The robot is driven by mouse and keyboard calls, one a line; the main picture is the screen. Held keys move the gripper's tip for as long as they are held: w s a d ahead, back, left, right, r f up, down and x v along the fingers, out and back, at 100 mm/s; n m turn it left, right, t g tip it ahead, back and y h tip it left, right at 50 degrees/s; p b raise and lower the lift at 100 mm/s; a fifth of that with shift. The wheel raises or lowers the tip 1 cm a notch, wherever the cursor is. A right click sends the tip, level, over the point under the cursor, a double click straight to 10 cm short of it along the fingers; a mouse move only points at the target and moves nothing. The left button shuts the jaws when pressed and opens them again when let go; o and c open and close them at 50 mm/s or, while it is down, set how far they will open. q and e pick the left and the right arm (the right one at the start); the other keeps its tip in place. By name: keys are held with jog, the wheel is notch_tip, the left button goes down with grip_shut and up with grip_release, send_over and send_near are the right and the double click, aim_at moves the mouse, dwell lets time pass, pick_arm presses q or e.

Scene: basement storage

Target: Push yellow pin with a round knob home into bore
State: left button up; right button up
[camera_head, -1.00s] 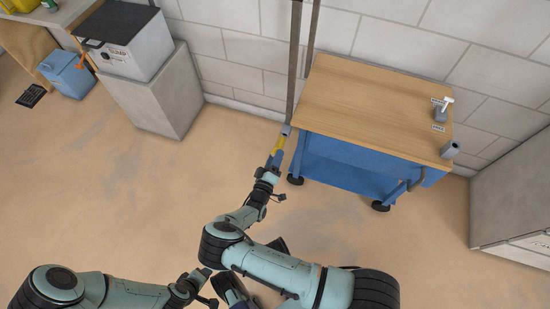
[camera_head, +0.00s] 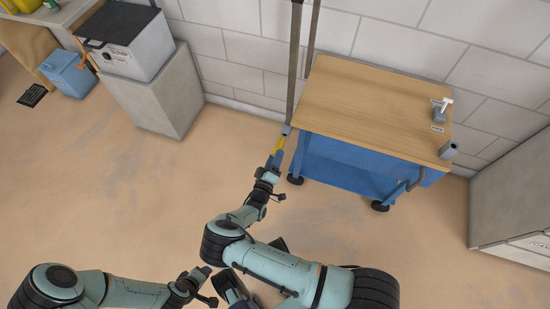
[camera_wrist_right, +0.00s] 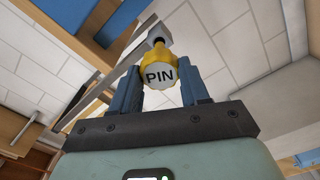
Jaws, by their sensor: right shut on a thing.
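The yellow pin (camera_head: 278,145) is at the end of my right arm, left of the workbench. In the right wrist view its round knob (camera_wrist_right: 160,75), marked "PIN", sits between the two blue fingers of my right gripper (camera_wrist_right: 161,88), which is shut on it. The pin points away from the gripper at a grey tube-like end (camera_head: 286,130) at the foot of a grey post. The bore itself is hidden, and I cannot tell how deep the pin sits. My left gripper (camera_head: 204,277) is low in the head view, its fingers too small and dark to read.
The wooden-topped blue workbench (camera_head: 370,110) stands right of the pin. It bears a grey holder with a white handle (camera_head: 446,103) and a grey cylinder (camera_head: 449,149). A grey box (camera_head: 125,45) stands on a concrete block at left. Open floor (camera_head: 110,190) lies at left.

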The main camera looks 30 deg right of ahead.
aim_at(283, 138)
pick_arm(q)
jog(key=shift+r, duration=0.2)
jog(key=shift+f, duration=0.45)
pick_arm(e)
jog(key=shift+x, duration=3.55)
jog(key=o, duration=1.2)
jog(key=shift+o, duration=0.2)
jog(key=v, duration=0.3)
jog(key=shift+s+a+r+p, duration=0.15)
jog(key=shift+s+a+p, duration=0.1)
jog(key=shift+a+p, duration=0.15)
pick_arm(q)
jog(key=s+d+r+g+h+p, duration=0.1)
jog(key=s+d+r, duration=0.1)
jog(key=s, duration=0.3)
jog(key=shift+s+d+r+g, duration=0.3)
jog(key=shift+d+r+g, duration=0.1)
jog(key=shift+r, duration=0.25)
pick_arm(e)
jog(key=v, duration=0.9)
jog(key=shift+s, duration=0.25)
